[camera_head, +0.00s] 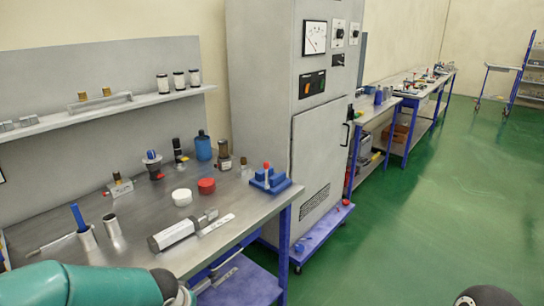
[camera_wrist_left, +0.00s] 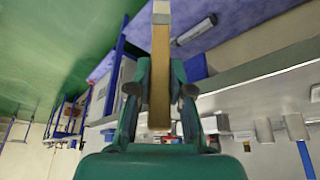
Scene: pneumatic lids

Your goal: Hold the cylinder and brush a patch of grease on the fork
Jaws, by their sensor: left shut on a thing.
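The cylinder (camera_head: 172,235), a silver barrel, lies on the steel bench, with its rod and fork (camera_head: 207,216) pointing right. My left gripper (camera_wrist_left: 160,92) is shut on a brush (camera_wrist_left: 160,70) with a flat wooden handle. The brush stands straight out between the fingers, its pale end (camera_wrist_left: 161,12) farthest from the palm. In the head view my left arm (camera_head: 85,284) crosses the bottom left, in front of the bench; its fingers are not clearly visible there. No grease patch can be made out on the fork.
A flat ruler-like strip (camera_head: 216,225) lies beside the fork. A white round tub (camera_head: 182,197) and a red one (camera_head: 206,186) stand behind the cylinder. A blue fixture (camera_head: 269,181) sits at the bench's right end. Upright metal cups (camera_head: 113,229) stand at left.

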